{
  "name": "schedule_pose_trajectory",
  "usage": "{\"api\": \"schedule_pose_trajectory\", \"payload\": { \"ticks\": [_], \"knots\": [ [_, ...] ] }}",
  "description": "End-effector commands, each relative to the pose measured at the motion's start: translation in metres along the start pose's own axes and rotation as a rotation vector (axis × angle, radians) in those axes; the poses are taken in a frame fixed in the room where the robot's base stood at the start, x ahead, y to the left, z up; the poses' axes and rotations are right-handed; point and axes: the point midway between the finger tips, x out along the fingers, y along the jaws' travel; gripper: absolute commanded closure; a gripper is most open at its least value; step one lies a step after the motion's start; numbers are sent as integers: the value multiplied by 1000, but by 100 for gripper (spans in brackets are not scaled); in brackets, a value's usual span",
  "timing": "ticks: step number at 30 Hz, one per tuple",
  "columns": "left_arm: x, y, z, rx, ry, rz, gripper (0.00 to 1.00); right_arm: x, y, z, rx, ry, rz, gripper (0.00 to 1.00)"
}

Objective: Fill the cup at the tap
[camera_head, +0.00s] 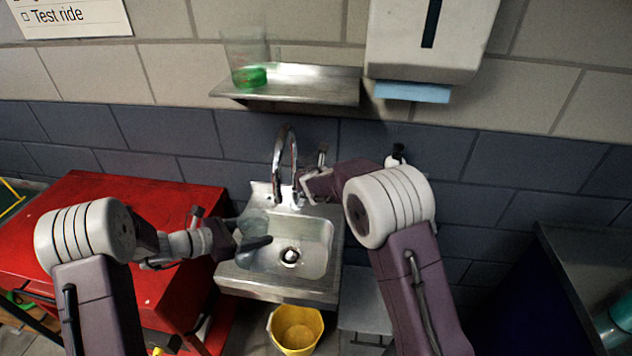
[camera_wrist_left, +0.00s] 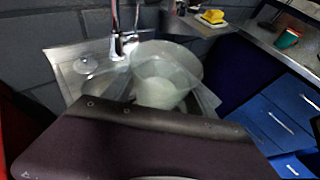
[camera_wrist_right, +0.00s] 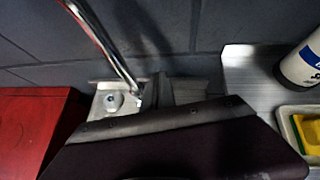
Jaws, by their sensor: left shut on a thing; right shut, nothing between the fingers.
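A clear, see-through cup (camera_head: 253,221) is held over the left part of the sink basin (camera_head: 318,240). My left gripper (camera_head: 243,240) is shut on it. In the left wrist view the cup (camera_wrist_left: 185,58) shows large, with its open mouth up, close to the tap's base. I cannot tell whether it holds water. The curved chrome tap (camera_head: 276,155) stands at the back of the sink; it also shows in the right wrist view (camera_wrist_right: 107,45). No stream shows clearly. My right gripper (camera_head: 304,188) is shut and empty, just right of the spout by the tap's base.
A metal shelf (camera_head: 310,86) above holds a clear container (camera_head: 247,48) with something green inside. A towel dispenser (camera_head: 425,35) hangs to its right. A red cabinet (camera_head: 110,200) stands left of the sink, a yellow bucket (camera_head: 297,328) below it. A steel counter (camera_head: 590,260) is at right.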

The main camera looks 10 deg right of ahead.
Motion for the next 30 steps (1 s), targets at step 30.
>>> {"api": "schedule_pose_trajectory", "payload": {
  "ticks": [30],
  "knots": [
    [0,0,0,0,-1,0,79,-106,-8,24,243,14,-9,100]
  ]
}}
